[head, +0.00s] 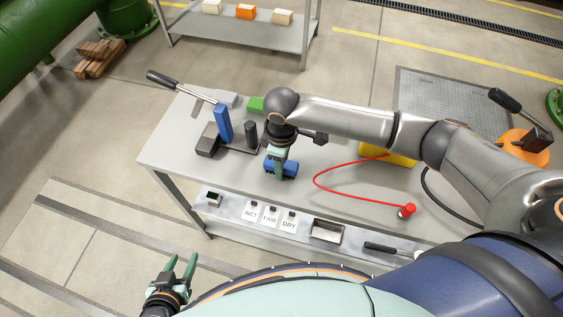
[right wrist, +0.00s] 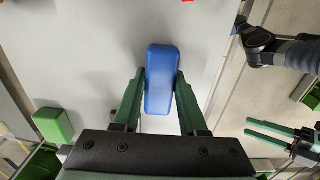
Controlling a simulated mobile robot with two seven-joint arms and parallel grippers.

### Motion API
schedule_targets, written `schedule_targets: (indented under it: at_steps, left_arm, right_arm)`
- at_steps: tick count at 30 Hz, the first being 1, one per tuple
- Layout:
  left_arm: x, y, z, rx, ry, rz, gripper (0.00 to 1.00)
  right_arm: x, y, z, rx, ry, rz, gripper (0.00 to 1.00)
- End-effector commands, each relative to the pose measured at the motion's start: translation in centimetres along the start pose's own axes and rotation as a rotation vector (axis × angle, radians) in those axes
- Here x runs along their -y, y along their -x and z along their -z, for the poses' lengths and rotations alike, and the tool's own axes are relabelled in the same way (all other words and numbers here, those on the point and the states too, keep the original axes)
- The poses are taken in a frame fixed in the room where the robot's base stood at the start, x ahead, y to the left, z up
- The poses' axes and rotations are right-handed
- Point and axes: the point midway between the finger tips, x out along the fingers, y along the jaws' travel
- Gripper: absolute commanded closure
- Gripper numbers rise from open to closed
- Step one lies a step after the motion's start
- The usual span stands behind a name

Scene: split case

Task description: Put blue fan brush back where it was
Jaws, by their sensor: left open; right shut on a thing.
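My right gripper (head: 280,172) is shut on a blue block-shaped thing (head: 291,169), at or just above the front part of the table. In the right wrist view the blue block (right wrist: 159,90) sits between the two green fingers, which touch its sides. I see no bristles on it, and I cannot tell whether it touches the table. Another blue block (head: 222,124) stands upright further left, beside a dark grey fixture (head: 208,140). My left gripper (head: 181,266) is open and empty, low in front of the table; it also shows in the right wrist view (right wrist: 270,133).
The grey table (head: 330,215) also carries a green block (head: 256,104), a black cylinder (head: 251,133), a yellow box (head: 400,159) and a red cable (head: 345,192). Cards reading WET, FAIR and DRY (head: 270,215) line the lower front ledge. My right arm crosses above the table's back.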

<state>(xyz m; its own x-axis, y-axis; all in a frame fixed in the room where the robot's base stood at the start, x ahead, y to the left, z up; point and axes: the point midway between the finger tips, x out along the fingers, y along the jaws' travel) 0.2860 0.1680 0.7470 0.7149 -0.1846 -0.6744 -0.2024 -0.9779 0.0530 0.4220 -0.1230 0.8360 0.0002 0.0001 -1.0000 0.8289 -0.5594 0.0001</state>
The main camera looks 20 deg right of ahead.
Motion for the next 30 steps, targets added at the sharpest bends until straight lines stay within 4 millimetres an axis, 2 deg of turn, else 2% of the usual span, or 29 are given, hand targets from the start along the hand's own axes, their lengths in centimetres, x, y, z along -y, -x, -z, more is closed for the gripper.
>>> schedule_targets:
  at_steps: [5, 6, 13, 23, 26, 30]
  left_arm:
    - [0.0, 0.0, 0.0, -0.001, 0.0, 0.0, 0.5]
    - [0.0, 0.0, 0.0, -0.001, 0.0, 0.0, 0.5]
    - [0.0, 0.0, 0.0, -0.001, 0.0, 0.0, 0.5]
    - [0.0, 0.0, 0.1, -0.002, 0.0, 0.0, 0.5]
    - [0.0, 0.1, 0.2, -0.002, 0.0, 0.0, 0.5]
    - [0.0, 0.2, 0.3, -0.002, 0.0, 0.0, 0.5]
  right_arm:
    - [0.1, -0.1, 0.0, 0.0, 0.001, 0.001, 1.0]
    - [0.1, -0.2, 0.0, 0.0, 0.001, 0.001, 0.54]
    - [0.1, -0.1, 0.0, 0.0, 0.0, 0.001, 0.28]
    - [0.0, 0.5, 0.1, -0.002, 0.0, 0.0, 0.28]
    - [0.0, 1.8, 0.1, -0.004, 0.0, -0.001, 0.28]
    - [0.0, 4.7, 0.1, -0.005, 0.002, -0.002, 0.28]
